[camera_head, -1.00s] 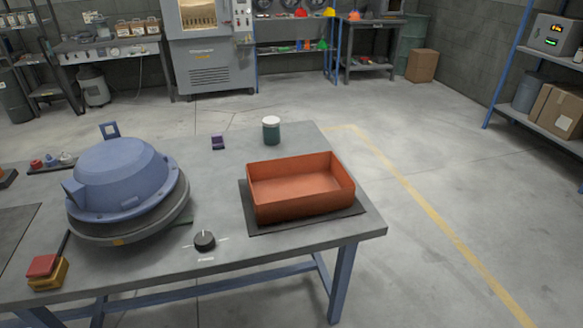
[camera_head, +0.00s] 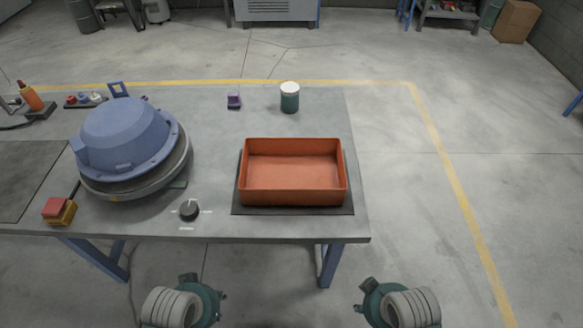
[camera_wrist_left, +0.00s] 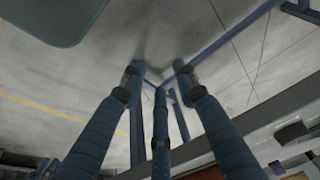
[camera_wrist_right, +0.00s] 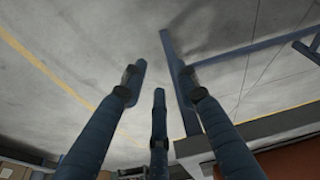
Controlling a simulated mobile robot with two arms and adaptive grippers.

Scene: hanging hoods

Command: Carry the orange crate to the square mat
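The orange crate (camera_head: 293,196) is open-topped and looks empty. It stands on a dark mat (camera_head: 243,209) near the table's front right corner. Another dark mat (camera_head: 25,185) lies at the left end of the table, partly out of view; I cannot tell whether it is square. My left gripper (camera_head: 203,301) and right gripper (camera_head: 377,301) are in front of the table's near edge, apart from the crate. In the left wrist view (camera_wrist_left: 160,78) and the right wrist view (camera_wrist_right: 160,78), the fingers are spread with nothing between them.
A blue domed hood (camera_head: 124,137) stands left of the crate on the table (camera_head: 215,150). A black knob (camera_head: 189,210) sits between them. A jar (camera_head: 289,98) and a small purple object (camera_head: 234,101) are behind. A red and yellow block (camera_head: 59,210) lies front left. Floor on the right is clear.

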